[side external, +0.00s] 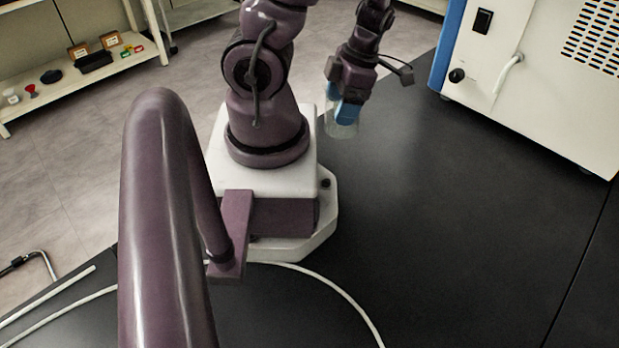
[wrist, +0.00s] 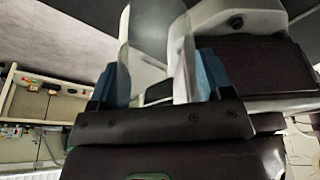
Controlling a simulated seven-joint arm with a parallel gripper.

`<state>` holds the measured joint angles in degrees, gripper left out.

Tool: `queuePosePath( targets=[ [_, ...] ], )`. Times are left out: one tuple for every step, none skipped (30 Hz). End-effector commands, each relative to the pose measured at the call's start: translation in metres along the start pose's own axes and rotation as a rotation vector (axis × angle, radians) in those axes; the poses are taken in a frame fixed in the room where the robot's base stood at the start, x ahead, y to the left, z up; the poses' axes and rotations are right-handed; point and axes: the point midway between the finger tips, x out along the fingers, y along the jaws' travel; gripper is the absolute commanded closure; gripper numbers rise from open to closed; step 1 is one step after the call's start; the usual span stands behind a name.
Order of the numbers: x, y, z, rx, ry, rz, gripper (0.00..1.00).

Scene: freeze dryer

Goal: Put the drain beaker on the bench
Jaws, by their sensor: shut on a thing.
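The drain beaker (side external: 342,127) is a clear, see-through vessel. It hangs below the blue fingertips of my gripper (side external: 346,104) in the side external view. My gripper is shut on it, to the right of my base. In the wrist view the blue fingers of my gripper (wrist: 160,78) stand either side of a pale, translucent shape, which seems to be the beaker (wrist: 152,35). The black bench (side external: 450,220) spreads below and to the right. I cannot tell whether the beaker touches the bench or hangs above it.
The white and blue freeze dryer (side external: 540,85) stands on the bench at the upper right. A pale hose (side external: 340,295) curves over the bench in front of my base. The bench middle is clear. A shelf (side external: 95,65) with small items stands at the far left.

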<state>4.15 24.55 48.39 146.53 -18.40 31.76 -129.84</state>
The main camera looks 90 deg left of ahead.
Motion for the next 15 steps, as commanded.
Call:
queuePosePath(
  targets=[
    [0.0, 0.0, 0.0, -0.07, -0.002, -0.02, 0.56],
    [0.0, -0.001, 0.0, -0.104, -0.002, -0.03, 0.56],
    [0.0, -0.001, 0.0, -0.141, -0.002, -0.04, 0.56],
    [0.0, -0.001, 0.0, -0.164, -0.002, -0.046, 0.56],
    [0.001, -0.001, 0.0, -0.182, -0.001, -0.05, 0.56],
    [0.004, -0.001, 0.001, -0.198, 0.001, -0.054, 0.56],
    [0.007, -0.001, 0.001, -0.207, 0.002, -0.056, 0.56],
    [0.011, -0.001, 0.002, -0.211, 0.002, -0.057, 0.56],
    [0.016, -0.001, 0.004, -0.214, 0.004, -0.058, 0.56],
    [0.02, -0.001, 0.005, -0.214, 0.004, -0.058, 0.56],
    [0.024, -0.001, 0.005, -0.214, 0.004, -0.059, 0.56],
    [0.029, -0.001, 0.007, -0.213, 0.004, -0.06, 0.56],
    [0.032, -0.001, 0.008, -0.211, 0.003, -0.058, 0.56],
    [0.034, 0.0, 0.009, -0.21, 0.002, -0.057, 0.56],
    [0.036, -0.001, 0.01, -0.208, 0.001, -0.056, 0.56]
  ],
)
